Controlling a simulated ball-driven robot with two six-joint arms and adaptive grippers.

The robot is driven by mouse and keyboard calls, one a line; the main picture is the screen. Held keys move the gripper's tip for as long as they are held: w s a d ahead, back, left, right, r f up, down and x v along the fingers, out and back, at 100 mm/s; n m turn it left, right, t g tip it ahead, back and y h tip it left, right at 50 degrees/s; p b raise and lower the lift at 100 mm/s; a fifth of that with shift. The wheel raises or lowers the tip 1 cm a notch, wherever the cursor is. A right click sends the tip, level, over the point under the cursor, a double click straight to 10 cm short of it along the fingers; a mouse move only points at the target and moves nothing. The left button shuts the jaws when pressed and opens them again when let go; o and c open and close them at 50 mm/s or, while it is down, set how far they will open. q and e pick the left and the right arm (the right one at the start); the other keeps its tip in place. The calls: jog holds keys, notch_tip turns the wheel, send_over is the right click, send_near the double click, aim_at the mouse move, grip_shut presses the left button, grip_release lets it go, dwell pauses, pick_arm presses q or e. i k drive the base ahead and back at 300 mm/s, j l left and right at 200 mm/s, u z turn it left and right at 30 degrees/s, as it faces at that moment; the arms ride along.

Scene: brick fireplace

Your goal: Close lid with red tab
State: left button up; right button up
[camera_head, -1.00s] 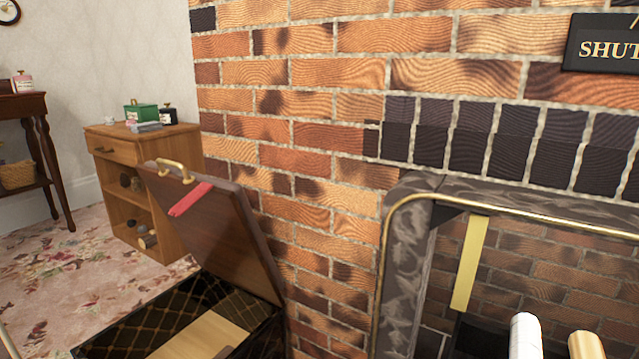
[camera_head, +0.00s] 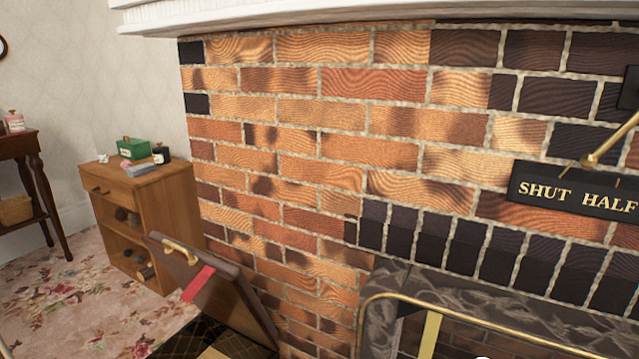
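The wooden lid (camera_head: 228,303) stands open, tilted up at the lower left beside the brick wall. It has a brass handle (camera_head: 181,251) near its top edge and a red tab (camera_head: 198,284) hanging on its face. Below it, part of the dark patterned box interior (camera_head: 175,343) shows at the bottom edge; the rest of the box is out of frame. Neither of my grippers is in view.
A small wooden cabinet (camera_head: 132,206) with a green box (camera_head: 132,148) and bottles on top stands behind the lid. A brass-railed fireplace surround (camera_head: 480,300) is at the lower right. A "SHUT HALF" sign (camera_head: 575,190) hangs on the wall.

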aim_at(218, 289)
jog(key=i+j+z, duration=0.15)
jog(key=i, duration=0.35)
jog(key=i+j+z, duration=0.15)
jog(key=i, duration=0.3)
jog(key=j, duration=0.1)
